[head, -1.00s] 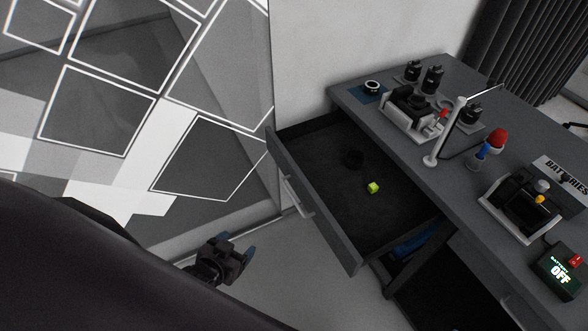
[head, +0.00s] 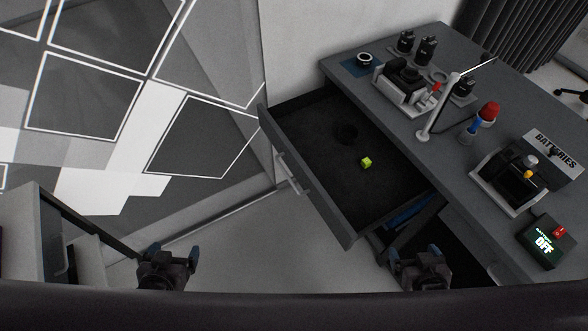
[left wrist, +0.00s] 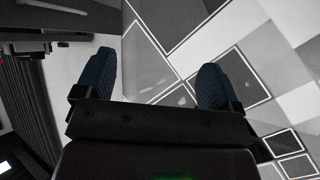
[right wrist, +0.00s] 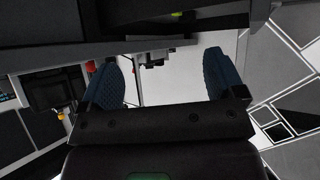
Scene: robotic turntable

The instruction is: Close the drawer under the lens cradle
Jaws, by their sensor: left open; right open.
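The drawer (head: 328,218) is pulled far out from under the end of the desk that carries the lens cradle (head: 387,92). Its front has a pale bar handle (head: 293,174). My left gripper (head: 172,252) is open and empty, well left of the drawer front. My right gripper (head: 413,253) is open and empty, right of the drawer's near corner. Neither appears to touch the drawer. In the left wrist view, only floor and wall pattern show between the fingers (left wrist: 152,85).
The desk top (head: 450,165) holds black cylinders (head: 427,50), a white post (head: 437,108), a red-topped blue tool (head: 481,118), a battery station (head: 507,182) and a box reading OFF (head: 544,241). The floor (head: 290,245) before the drawer is clear. A patterned wall stands left.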

